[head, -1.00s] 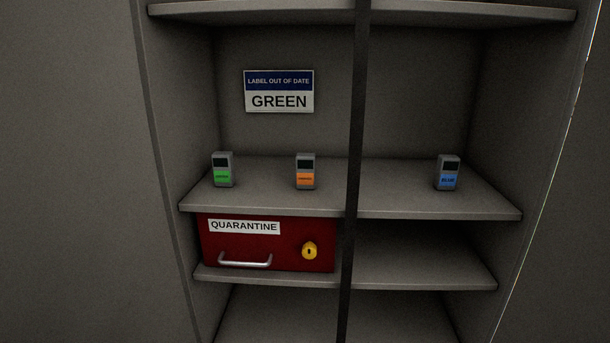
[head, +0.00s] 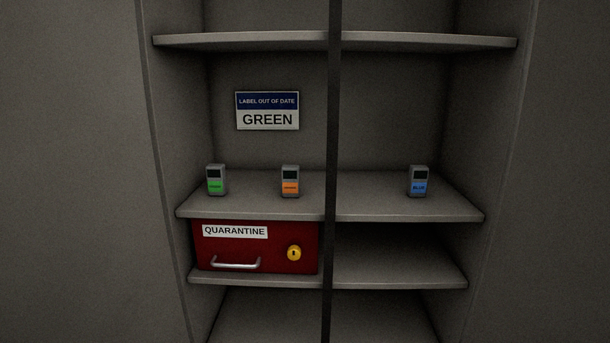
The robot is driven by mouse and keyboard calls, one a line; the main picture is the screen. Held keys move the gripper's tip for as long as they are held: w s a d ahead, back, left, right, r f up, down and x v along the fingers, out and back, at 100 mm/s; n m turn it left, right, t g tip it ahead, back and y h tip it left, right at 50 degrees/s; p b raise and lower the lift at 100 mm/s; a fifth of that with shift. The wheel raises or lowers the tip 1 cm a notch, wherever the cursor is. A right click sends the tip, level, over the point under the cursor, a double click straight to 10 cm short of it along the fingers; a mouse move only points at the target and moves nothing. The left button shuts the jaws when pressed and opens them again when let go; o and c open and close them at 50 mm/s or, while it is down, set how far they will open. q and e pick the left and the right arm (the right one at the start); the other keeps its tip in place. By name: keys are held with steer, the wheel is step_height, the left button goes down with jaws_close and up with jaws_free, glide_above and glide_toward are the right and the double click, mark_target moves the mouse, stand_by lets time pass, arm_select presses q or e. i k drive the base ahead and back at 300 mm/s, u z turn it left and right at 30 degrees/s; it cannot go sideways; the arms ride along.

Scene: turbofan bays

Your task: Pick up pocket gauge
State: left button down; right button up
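Three small grey pocket gauges stand upright on the middle shelf in the head view, each with a dark screen and a coloured label. The green gauge (head: 216,180) is at the left end. The orange gauge (head: 290,181) stands to its right, left of the dark post. The blue gauge (head: 419,181) stands alone right of the post, its label reading BLUE. A sign (head: 267,111) on the back wall reads "LABEL OUT OF DATE" and "GREEN". Neither of my grippers is in view.
A red quarantine box (head: 270,260) with a handle and yellow lock sits below the middle shelf (head: 380,205), on the left. A dark vertical post (head: 332,130) divides the front. The bay right of the box is empty. An upper shelf (head: 430,42) is above.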

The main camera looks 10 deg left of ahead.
mark_target(290, 173)
steer(key=i, duration=0.35)
steer(key=u, duration=1.05)
